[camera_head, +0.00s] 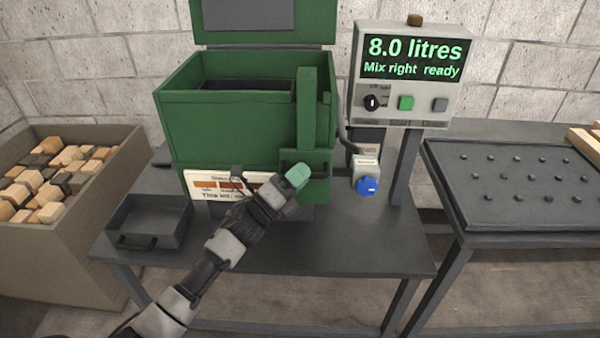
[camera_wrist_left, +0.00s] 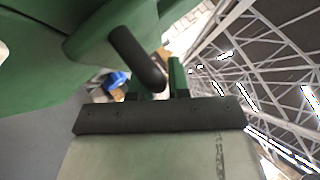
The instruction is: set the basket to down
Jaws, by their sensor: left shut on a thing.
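A green tank (camera_head: 235,130) with its lid (camera_head: 265,22) raised stands on a dark bench. Its inside is dark, and I cannot make out a basket in it. A green upright (camera_head: 307,110) runs up the tank's front right. My left gripper (camera_head: 298,175) is at the foot of this upright, in front of the tank. In the left wrist view, a dark round handle (camera_wrist_left: 137,58) sticks out from green metal and runs in between the fingers of my left gripper (camera_wrist_left: 157,85), which is shut on it. The gripper hides most of the handle in the head view. My right gripper is not in view.
A display box (camera_head: 408,75) reads "8.0 litres, Mix right ready". A blue knob (camera_head: 367,186) sits close right of the gripper. A dark tray (camera_head: 148,222) is on the bench's left, beside a bin of wood blocks (camera_head: 65,230). The bench (camera_head: 350,250) is clear in front.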

